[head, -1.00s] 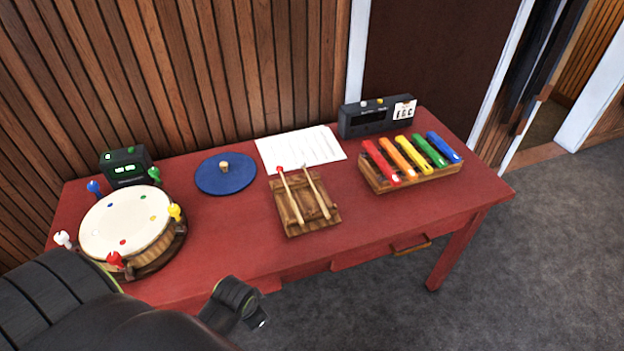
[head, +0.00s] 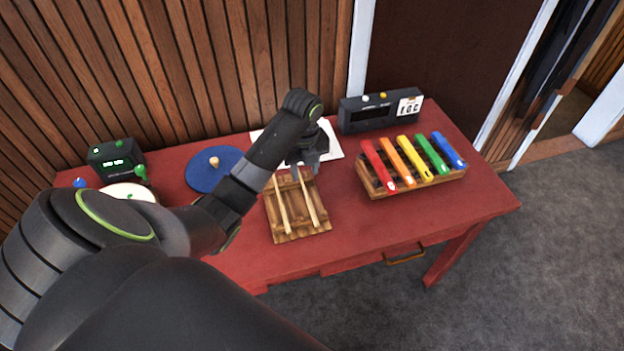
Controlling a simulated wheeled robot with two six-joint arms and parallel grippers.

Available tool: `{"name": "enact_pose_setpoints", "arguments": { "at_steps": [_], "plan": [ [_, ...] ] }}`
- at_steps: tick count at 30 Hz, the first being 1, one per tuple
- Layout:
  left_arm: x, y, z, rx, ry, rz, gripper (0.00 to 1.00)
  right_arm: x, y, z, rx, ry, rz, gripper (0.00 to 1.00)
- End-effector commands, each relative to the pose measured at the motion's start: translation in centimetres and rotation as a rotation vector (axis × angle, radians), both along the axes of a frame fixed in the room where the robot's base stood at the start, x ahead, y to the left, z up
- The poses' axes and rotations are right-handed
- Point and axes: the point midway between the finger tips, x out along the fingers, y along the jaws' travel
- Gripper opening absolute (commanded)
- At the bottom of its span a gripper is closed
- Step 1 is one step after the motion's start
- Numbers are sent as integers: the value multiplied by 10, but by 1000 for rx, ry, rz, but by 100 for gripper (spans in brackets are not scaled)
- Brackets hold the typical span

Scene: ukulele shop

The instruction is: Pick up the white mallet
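Two mallets with pale wooden sticks lie side by side on a brown wooden rack (head: 298,237) on the red table. The left stick (head: 282,208) belongs to the red-headed mallet. The right stick (head: 310,202) is the other mallet, which I take for the white one. My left gripper (head: 305,172) is over the far end of the rack and hides both heads. Its fingers look apart, with nothing seen held between them. I cannot tell whether they touch a mallet. My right gripper is not in view.
A blue disc (head: 205,178) with a knob lies left of the rack. Colored bars (head: 405,163) on a wooden frame stand to the right. A black device (head: 365,115) and partly covered paper (head: 330,150) are behind. My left arm covers most of the drum (head: 128,190).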

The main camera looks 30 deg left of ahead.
Motion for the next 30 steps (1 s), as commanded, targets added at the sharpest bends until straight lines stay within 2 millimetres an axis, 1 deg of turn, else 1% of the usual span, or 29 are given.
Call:
{"name": "enact_pose_setpoints", "arguments": {
  "at_steps": [1,3,5,8,14,30],
  "plan": [
    [5,1,9,-1,6,-44,39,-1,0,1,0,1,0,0],
    [9,2,16,-3,10,-88,39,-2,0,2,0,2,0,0],
    [10,2,17,-4,15,-110,39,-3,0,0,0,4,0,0],
    [10,2,13,-5,17,-123,39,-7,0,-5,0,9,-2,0],
    [10,2,-7,-5,15,-121,39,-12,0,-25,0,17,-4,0],
    [10,2,-68,-4,14,-119,39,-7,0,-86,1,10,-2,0]
  ]
}}
